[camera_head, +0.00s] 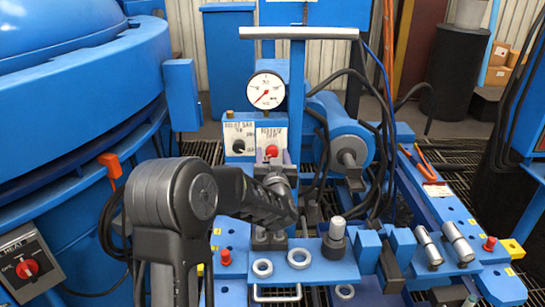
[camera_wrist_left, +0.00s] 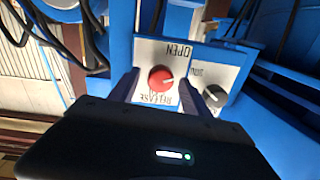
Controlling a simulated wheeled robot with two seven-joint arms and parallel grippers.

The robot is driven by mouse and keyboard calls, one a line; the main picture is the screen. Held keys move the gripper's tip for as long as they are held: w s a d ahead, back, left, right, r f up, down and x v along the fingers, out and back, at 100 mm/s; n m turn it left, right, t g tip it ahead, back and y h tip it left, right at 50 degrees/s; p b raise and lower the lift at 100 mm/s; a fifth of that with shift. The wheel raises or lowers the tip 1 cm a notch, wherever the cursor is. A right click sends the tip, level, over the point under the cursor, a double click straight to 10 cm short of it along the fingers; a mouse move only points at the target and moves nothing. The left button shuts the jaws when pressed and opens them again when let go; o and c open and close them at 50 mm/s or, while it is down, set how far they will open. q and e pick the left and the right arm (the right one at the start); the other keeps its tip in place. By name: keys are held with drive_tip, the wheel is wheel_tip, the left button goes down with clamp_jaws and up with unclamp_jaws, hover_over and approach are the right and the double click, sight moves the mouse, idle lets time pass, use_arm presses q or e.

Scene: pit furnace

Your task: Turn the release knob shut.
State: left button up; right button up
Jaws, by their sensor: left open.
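The red release knob (camera_head: 271,150) sits on a white plate (camera_head: 271,133) on the front of a blue box below the gauge. It shows larger in the wrist view (camera_wrist_left: 161,79), where the plate's words RELEASE and OPEN appear upside down. I cannot tell which way the knob points. My left gripper (camera_head: 273,160) is in front of the plate, its arm coming from the lower left. In the wrist view its two fingers (camera_wrist_left: 158,92) stand apart, one on each side of the knob. I cannot tell whether they touch it. My right gripper is not in view.
A second plate with a black knob (camera_head: 239,145) is close to the left of the release plate. A pressure gauge (camera_head: 266,90) is above. A blue motor-like cylinder (camera_head: 337,130) and black hoses are to the right. A bench with rings and fittings (camera_head: 299,257) lies below.

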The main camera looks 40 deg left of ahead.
use_arm(q)
clamp_jaws()
idle(0.6)
